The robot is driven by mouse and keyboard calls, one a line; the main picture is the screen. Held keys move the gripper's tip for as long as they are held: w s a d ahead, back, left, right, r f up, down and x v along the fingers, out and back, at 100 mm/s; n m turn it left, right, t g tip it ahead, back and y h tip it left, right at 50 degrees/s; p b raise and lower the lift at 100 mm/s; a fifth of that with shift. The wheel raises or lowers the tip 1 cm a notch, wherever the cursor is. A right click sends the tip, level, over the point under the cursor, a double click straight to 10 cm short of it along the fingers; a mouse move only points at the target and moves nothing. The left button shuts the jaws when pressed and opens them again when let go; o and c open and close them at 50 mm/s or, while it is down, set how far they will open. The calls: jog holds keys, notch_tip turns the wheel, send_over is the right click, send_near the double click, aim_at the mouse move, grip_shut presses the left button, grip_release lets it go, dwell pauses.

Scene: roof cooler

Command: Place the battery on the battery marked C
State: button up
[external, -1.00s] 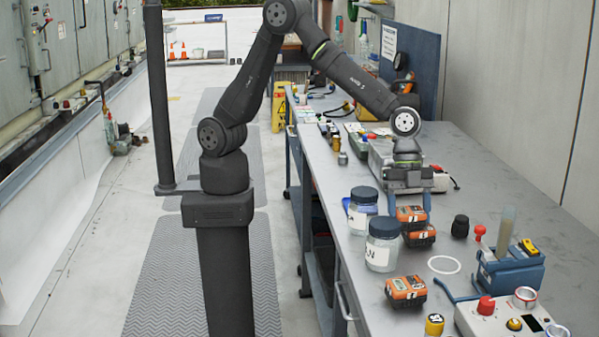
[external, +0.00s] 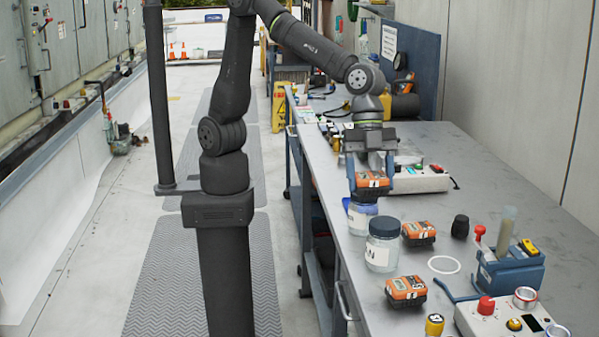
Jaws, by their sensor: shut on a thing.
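My gripper (external: 371,188) is shut on an orange and black battery (external: 372,180) and holds it up in the air, above the rear jar near the left edge of the bench. Two similar orange and black batteries lie on the bench. One battery (external: 418,231) is to the right of the jars. The other battery (external: 406,290) is nearer the camera, by the bench's left edge. Both have small white labels, but the letters are too small to read, so I cannot tell which is marked C.
The rear jar (external: 362,215) is partly hidden by the held battery. A white ring (external: 444,265), a black knob-like item (external: 460,227) and a blue holder (external: 510,270) are to the right. The bench (external: 530,190) is clear at back right.

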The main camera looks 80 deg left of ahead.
aim_at(384, 175)
jog(key=n, duration=0.2)
jog(key=w+n+t, duration=0.1)
jog(key=shift+n+t, duration=0.3)
jog(key=shift+n, duration=0.1)
jog(key=n, duration=0.1)
jog(key=w+n+t, duration=0.1)
jog(key=n, duration=0.1)
jog(key=n+y, duration=0.1)
jog(key=shift+w+d+r+n+t, duration=0.25)
jog(key=shift+w+n+t, duration=0.05)
jog(key=shift+w+n, duration=0.1)
jog(key=shift+w+f, duration=0.1)
jog(key=w+a+f, duration=0.1)
jog(key=w+f, duration=0.1)
jog(key=w, duration=0.1)
jog(key=w+a+f, duration=0.1)
jog(key=w+f, duration=0.1)
jog(key=w, duration=0.2)
jog(key=w+a+f, duration=0.1)
jog(key=w+f, duration=0.1)
jog(key=w, duration=0.1)
jog(key=shift+w+a+f, duration=0.35)
jog(key=shift+a, duration=0.05)
jog(key=shift+f, duration=2.05)
jog(key=shift+f, duration=0.2)
jog(key=o, duration=1.3)
jog(key=shift+o, duration=0.2)
